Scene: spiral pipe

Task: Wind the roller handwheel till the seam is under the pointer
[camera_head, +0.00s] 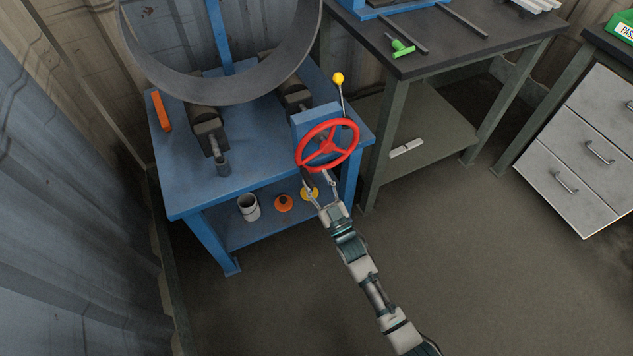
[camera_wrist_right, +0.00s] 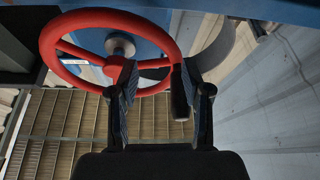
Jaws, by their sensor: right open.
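The red handwheel (camera_head: 328,145) is mounted on a blue housing at the right front of the blue bench; it fills the upper left of the wrist view (camera_wrist_right: 110,50). A dark handle (camera_wrist_right: 180,93) sits on its rim. My right gripper (camera_head: 318,182) is at the wheel's lower edge. In the wrist view its open fingers (camera_wrist_right: 162,88) straddle the handle, which lies nearer the right finger; contact is unclear. A large grey pipe ring (camera_head: 220,88) rests over the rollers (camera_head: 207,128). I cannot make out its seam. A yellow-tipped rod (camera_head: 338,78) stands behind the wheel; I cannot tell whether it is the pointer.
The blue bench (camera_head: 185,195) has a lower shelf with a white cup (camera_head: 249,207) and orange and yellow items. An orange block (camera_head: 161,111) lies at its left. A dark table (camera_head: 460,50) stands at right, with drawers (camera_head: 580,150) beyond. The front floor is clear.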

